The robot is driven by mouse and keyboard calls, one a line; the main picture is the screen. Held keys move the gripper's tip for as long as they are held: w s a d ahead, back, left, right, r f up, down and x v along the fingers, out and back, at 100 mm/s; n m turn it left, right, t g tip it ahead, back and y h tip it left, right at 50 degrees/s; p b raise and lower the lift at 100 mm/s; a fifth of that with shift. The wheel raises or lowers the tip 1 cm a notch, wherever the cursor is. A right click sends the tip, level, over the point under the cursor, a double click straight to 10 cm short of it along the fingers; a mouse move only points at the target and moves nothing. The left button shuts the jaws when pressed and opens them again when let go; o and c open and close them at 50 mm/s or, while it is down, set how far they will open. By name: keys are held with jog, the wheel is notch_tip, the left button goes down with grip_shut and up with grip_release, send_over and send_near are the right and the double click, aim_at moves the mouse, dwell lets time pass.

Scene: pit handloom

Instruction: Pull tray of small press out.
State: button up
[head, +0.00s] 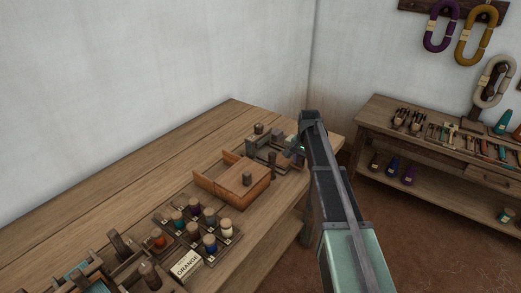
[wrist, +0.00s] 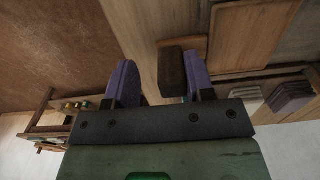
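The small press seems to be the low wooden frame with dark grey posts (head: 262,157) at the far right of the bench in the head view. Its tray is hard to make out, partly behind my arm. My gripper (head: 296,151) is beside it at the bench's right end, its fingertips mostly hidden. In the wrist view my gripper (wrist: 160,64) is open, with two purple fingers apart. A dark brown block, possibly a handle (wrist: 172,73), shows between them, close to the right finger; I cannot tell whether they touch.
A wooden box with a knob (head: 229,187) lies left of the press. A side shelf (head: 440,141) holds tools at the right. Floor (head: 405,231) is open between bench and shelf.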

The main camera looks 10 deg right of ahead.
dwell(0.3)
jog(key=shift+w+a, duration=0.25)
jog(key=shift+o, duration=0.3)
jog(key=shift+o, duration=0.5)
notch_tip(320, 180, up, 7)
jog(key=p, duration=0.6)
jog(key=shift+f+p, duration=0.1)
jog(key=shift+p, duration=0.3)
jog(key=shift+f, duration=0.15)
